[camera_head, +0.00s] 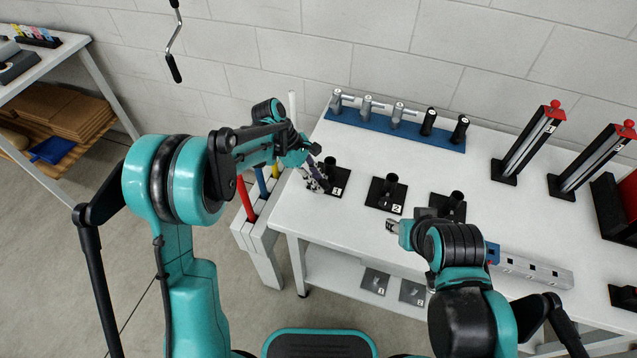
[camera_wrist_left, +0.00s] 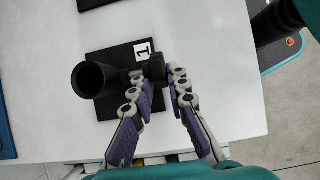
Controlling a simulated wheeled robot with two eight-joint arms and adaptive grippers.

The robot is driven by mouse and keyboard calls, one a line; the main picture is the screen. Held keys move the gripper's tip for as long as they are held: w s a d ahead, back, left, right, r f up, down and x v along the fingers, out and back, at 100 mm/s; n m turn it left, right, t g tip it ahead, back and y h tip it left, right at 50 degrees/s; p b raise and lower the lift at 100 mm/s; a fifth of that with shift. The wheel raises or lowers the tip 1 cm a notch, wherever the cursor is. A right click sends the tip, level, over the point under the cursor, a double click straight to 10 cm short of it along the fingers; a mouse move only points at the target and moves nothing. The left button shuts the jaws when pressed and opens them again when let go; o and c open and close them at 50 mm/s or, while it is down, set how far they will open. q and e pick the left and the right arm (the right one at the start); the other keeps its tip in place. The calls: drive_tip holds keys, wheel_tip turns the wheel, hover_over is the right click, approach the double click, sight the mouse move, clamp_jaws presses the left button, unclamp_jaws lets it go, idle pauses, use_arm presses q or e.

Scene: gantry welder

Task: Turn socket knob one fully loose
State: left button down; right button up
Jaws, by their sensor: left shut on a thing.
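Socket one (camera_head: 331,168) is a black upright tube on a black plate marked 1, at the near left of the white table. In the left wrist view, the tube (camera_wrist_left: 91,79) opens toward the camera, and its black side knob (camera_wrist_left: 155,69) sticks out to the right. My left gripper (camera_head: 316,180) is at the left of this socket; in the left wrist view its purple-padded fingers (camera_wrist_left: 159,78) are shut on the knob, one on each side. The knob's thread is hidden. My right gripper (camera_head: 391,227) is over the table's front edge, apart from the sockets; its jaw opening is unclear.
Socket two (camera_head: 388,188) and a third socket (camera_head: 453,202) stand to the right. A blue rack (camera_head: 385,125) with several handled tools is behind. Black posts with red tops (camera_head: 527,143) stand at the back right. A grey rail (camera_head: 535,270) lies near the front edge.

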use_arm(q)
drive_tip(key=shift+h+b, duration=0.3)
drive_tip(key=shift+h, duration=0.2)
drive_tip(key=c, duration=1.5)
unclamp_jaws()
drive_tip(key=shift+f, duration=0.1)
drive_tip(key=shift+a, duration=0.1)
drive_tip(key=v, duration=1.2)
drive_tip(key=shift+w, duration=0.2)
